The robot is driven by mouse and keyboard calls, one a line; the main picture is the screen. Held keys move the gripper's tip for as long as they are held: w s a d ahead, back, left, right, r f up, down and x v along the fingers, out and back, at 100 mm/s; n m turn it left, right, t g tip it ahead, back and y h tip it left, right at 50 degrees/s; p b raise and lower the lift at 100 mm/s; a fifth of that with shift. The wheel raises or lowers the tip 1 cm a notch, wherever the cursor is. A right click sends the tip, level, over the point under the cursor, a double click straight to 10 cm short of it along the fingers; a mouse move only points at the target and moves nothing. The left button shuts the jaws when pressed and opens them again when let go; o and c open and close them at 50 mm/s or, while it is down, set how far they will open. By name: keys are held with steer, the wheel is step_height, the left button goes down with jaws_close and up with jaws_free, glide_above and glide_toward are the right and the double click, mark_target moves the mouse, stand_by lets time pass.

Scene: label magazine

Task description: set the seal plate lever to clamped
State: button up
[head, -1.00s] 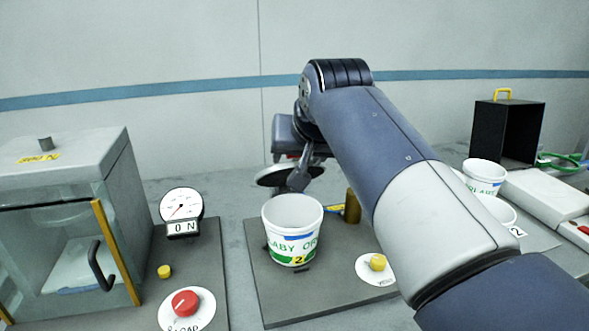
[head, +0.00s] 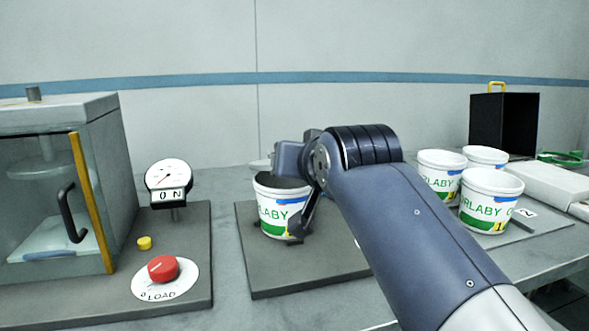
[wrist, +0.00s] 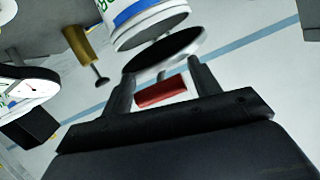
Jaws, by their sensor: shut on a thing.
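My gripper (wrist: 160,72) is shut on a red grip (wrist: 162,92), which lies between its fingers in the wrist view. A dark round plate (wrist: 165,52) with a pale edge is just beyond the grip, close to the mouth of a white labelled tub (wrist: 150,24). I cannot tell whether plate and rim touch. In the head view the tub (head: 270,215) stands on a dark base plate (head: 300,275), and the gripper is over and beside its rim. The grip is hidden there, and the lever's clamped mark cannot be read.
A brass-coloured post (wrist: 82,46) stands near the tub. To the left are a dial gauge (head: 170,180), a red LOAD knob (head: 164,269) and a glass-fronted cabinet (head: 60,190). Several white tubs (head: 490,205) and a black open box (head: 503,125) are at the right.

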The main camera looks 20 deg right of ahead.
steer(key=shift+s+f+b, duration=0.2)
steer(key=shift+f+b, duration=0.7)
steer(key=shift+f, duration=0.75)
steer(key=o, duration=1.3)
steer(key=shift+r, duration=0.1)
steer(key=shift+r, duration=0.15)
